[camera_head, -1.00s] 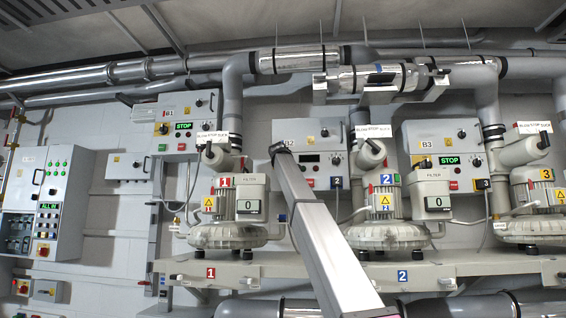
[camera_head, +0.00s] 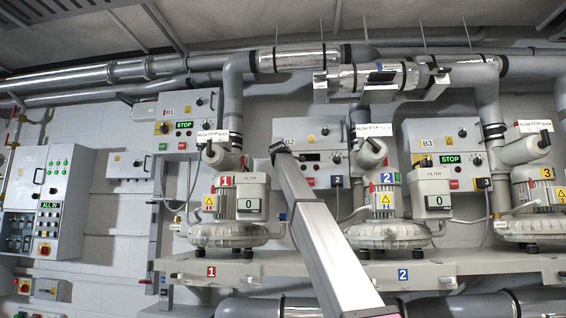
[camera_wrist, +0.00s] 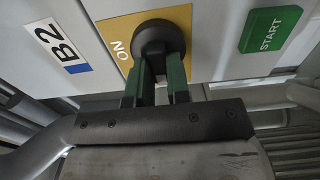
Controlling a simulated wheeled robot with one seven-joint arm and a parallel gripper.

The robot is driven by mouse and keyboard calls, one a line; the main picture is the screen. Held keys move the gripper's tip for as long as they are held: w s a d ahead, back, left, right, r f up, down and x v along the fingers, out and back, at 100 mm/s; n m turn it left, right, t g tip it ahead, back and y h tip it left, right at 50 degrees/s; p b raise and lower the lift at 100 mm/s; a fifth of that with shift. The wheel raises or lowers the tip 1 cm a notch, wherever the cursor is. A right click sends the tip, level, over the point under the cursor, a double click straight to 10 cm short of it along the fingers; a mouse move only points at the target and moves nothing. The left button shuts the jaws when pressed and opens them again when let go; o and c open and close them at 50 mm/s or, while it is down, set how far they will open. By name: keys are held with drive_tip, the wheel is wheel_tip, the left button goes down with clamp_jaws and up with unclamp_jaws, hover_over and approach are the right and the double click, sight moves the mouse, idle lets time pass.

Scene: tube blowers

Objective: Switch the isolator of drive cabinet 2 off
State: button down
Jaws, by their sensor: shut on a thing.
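Drive cabinet 2 is the grey box labelled B2 (camera_head: 308,130) on the wall, partly hidden behind my arm in the head view. In the wrist view its isolator knob (camera_wrist: 158,38) is round and black, on a yellow plate (camera_wrist: 118,30) with the word ON beside it. My gripper (camera_wrist: 160,78) has two green fingers, shut on the knob's grip from below in the picture. The fingers hide much of the grip, so I cannot tell exactly where it points. In the head view my gripper is not clearly seen.
A green START button (camera_wrist: 270,30) sits right of the knob in the wrist view. Cabinets B1 (camera_head: 190,105) and B3 (camera_head: 440,140) stand either side, both showing STOP. Blowers 1 (camera_head: 226,232) and 2 (camera_head: 385,235) stand on a shelf below, with pipes above.

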drive_tip(key=c, duration=1.1)
unclamp_jaws()
drive_tip(key=shift+s, duration=0.15)
drive_tip(key=s, duration=1)
drive_tip(key=shift+s+a, duration=0.2)
drive_tip(key=shift+s, duration=0.05)
drive_tip(key=shift+s, duration=0.1)
